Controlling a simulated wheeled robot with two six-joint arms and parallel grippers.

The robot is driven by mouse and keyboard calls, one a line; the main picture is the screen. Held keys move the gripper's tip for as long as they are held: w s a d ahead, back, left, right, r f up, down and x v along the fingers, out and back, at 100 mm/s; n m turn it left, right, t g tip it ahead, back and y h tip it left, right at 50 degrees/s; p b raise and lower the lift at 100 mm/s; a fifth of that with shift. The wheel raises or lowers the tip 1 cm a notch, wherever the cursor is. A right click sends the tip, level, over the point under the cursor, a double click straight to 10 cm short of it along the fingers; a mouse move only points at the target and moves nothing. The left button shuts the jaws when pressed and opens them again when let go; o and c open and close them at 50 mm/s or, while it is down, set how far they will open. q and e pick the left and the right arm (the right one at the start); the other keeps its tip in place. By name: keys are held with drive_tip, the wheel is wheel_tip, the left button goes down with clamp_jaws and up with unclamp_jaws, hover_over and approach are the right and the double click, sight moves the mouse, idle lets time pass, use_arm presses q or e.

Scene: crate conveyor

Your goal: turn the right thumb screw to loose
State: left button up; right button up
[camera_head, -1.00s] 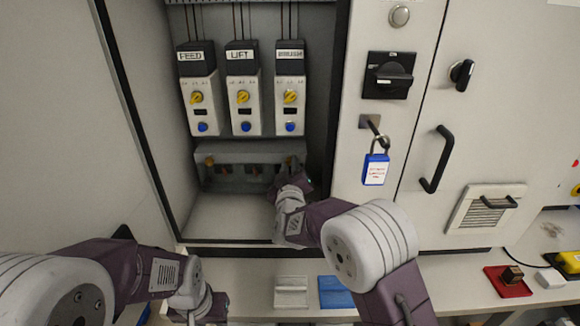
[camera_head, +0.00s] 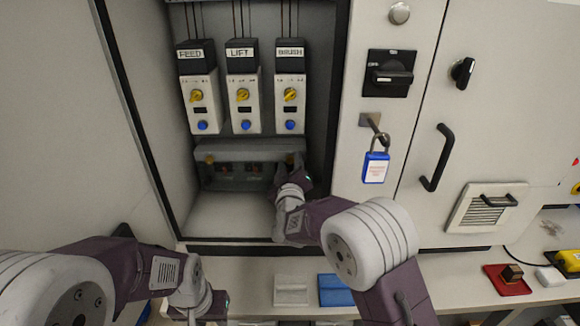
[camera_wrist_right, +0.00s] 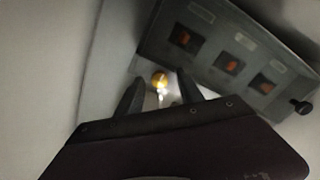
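My right gripper (camera_wrist_right: 160,88) is open, with a gap on each side of the screw. In the head view the right gripper (camera_head: 291,172) is at the right end of the grey panel (camera_head: 240,152) at the cabinet's bottom. The left thumb screw (camera_head: 209,160) is at the panel's left end. My left gripper (camera_head: 218,302) is low at the front, its fingers unclear.
Above the panel are modules labelled FEED (camera_head: 200,100), LIFT (camera_head: 243,100) and a third (camera_head: 290,100). The cabinet side wall is close to my right gripper. A blue padlock (camera_head: 375,167) hangs at right. A red tray (camera_head: 507,281) lies on the bench.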

drive_tip(key=shift+s+f+b, duration=0.15)
drive_tip(key=shift+s+b, duration=0.15)
drive_tip(key=shift+b, duration=0.05)
drive_tip(key=s+b, duration=0.6)
drive_tip(key=s, duration=0.2)
drive_tip(key=shift+s, duration=0.25)
